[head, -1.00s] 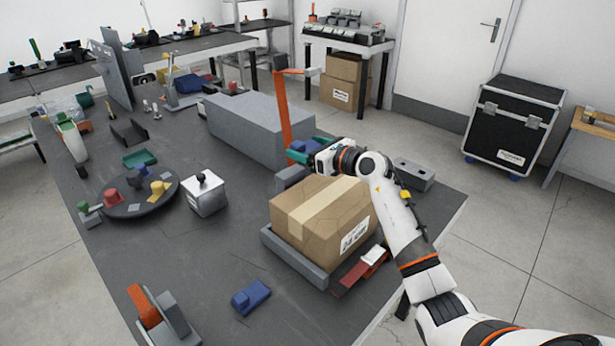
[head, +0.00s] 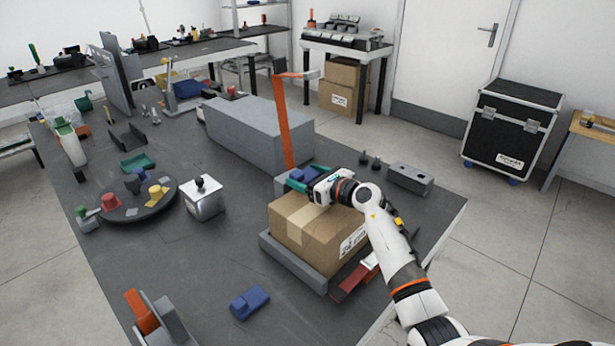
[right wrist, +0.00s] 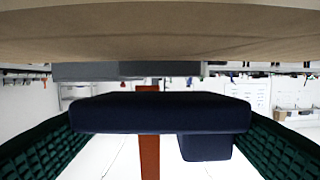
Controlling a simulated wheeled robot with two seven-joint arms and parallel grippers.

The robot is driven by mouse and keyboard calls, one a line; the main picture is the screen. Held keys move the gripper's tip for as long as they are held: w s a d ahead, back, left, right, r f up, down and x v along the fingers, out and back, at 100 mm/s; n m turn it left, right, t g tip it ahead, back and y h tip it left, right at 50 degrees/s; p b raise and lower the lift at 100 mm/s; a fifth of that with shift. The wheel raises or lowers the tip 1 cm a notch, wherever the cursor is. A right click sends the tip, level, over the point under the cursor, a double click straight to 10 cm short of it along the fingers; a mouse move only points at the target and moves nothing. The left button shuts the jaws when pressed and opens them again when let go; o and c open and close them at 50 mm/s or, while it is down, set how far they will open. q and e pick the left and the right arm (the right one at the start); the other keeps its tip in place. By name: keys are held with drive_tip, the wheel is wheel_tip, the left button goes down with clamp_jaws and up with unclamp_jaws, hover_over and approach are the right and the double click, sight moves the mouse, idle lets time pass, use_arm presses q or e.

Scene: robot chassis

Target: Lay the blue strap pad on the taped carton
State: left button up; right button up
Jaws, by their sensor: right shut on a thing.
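The taped carton (head: 318,228) is a brown box with a pale tape strip, sitting in a grey tray (head: 296,267) near the table's right edge. My right gripper (head: 302,180), with green fingers, is at the carton's far edge. It is shut on a dark blue pad (head: 303,174), which also shows between both green fingers in the right wrist view (right wrist: 160,113). The carton (right wrist: 160,30) fills the top of that view, and a gap shows between it and the pad. A second, similar blue pad (head: 250,302) lies on the table at the front. My left gripper is not in view.
An orange post (head: 284,120) stands just behind my right gripper, with a long grey block (head: 258,130) beside it. A metal box (head: 203,200) and a dark round tray (head: 125,205) stand to the left. Red pieces (head: 352,279) lie right of the carton.

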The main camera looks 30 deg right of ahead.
drive_tip(key=shift+f, duration=0.4)
drive_tip(key=o, duration=1)
drive_tip(key=shift+c, duration=0.2)
drive_tip(key=shift+r, duration=0.35)
drive_tip(key=shift+r+p, duration=0.55)
drive_tip(key=v, duration=0.3)
drive_tip(key=b+v, duration=0.1)
drive_tip(key=v, duration=0.3)
drive_tip(key=b+v, duration=0.1)
drive_tip(key=v, duration=0.3)
drive_tip(key=shift+f, duration=0.35)
drive_tip(key=shift+s+d+r, duration=0.15)
drive_tip(key=shift+s+d, duration=0.05)
drive_tip(key=shift+s, duration=0.25)
